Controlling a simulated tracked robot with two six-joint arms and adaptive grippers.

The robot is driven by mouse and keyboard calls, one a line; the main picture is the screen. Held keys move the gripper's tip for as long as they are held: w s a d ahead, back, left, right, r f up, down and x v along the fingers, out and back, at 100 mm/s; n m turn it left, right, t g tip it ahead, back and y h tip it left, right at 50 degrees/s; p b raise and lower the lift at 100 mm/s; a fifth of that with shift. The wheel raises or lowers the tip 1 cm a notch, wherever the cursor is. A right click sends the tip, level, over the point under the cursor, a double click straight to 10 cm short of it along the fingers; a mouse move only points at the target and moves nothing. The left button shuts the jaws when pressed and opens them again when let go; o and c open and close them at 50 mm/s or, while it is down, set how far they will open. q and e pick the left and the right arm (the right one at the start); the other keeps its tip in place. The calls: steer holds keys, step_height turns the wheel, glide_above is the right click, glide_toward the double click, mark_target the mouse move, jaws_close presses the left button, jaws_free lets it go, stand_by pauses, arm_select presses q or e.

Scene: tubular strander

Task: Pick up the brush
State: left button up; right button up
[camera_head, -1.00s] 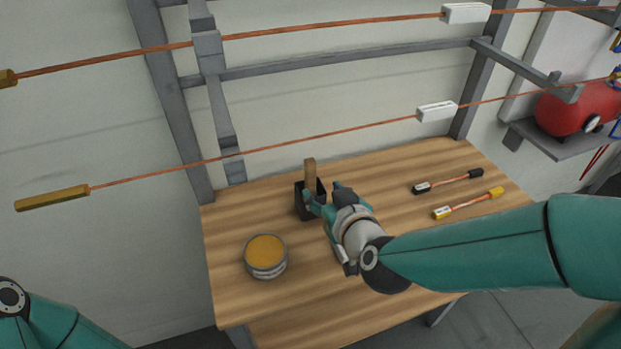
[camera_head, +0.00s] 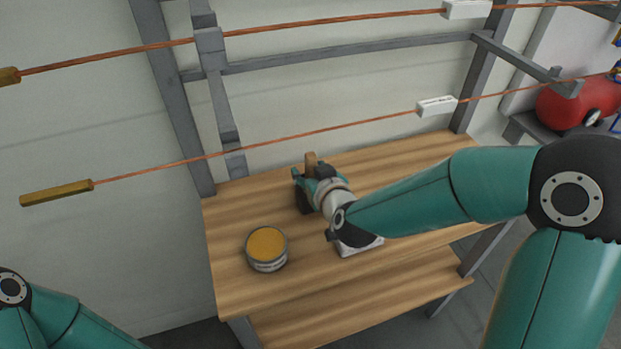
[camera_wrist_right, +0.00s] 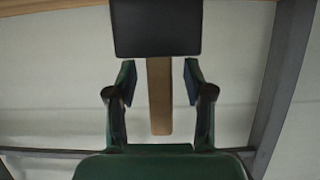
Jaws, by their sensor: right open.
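The brush shows as an upright wooden handle (camera_head: 311,160) standing in a black holder (camera_head: 303,200) on the wooden table; its lower part is hidden inside. In the right wrist view, the handle (camera_wrist_right: 159,105) appears below the dark holder (camera_wrist_right: 157,28). My right gripper (camera_head: 311,174) is open at the handle, just above the holder. In the right wrist view its fingertips (camera_wrist_right: 160,77) stand on either side of the handle, with a gap visible on both sides. Only part of my left arm shows at the lower left; its gripper is out of view.
An orange-topped round tin (camera_head: 266,245) stands left on the table (camera_head: 235,290). A pale flat object (camera_head: 360,247) lies partly hidden under my right arm. A grey frame (camera_head: 175,100) stands at the back.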

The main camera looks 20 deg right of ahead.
mark_target(311, 154)
jaws_close()
step_height(311, 154, up, 10)
steer(key=p, duration=0.2)
steer(key=shift+p, duration=0.35)
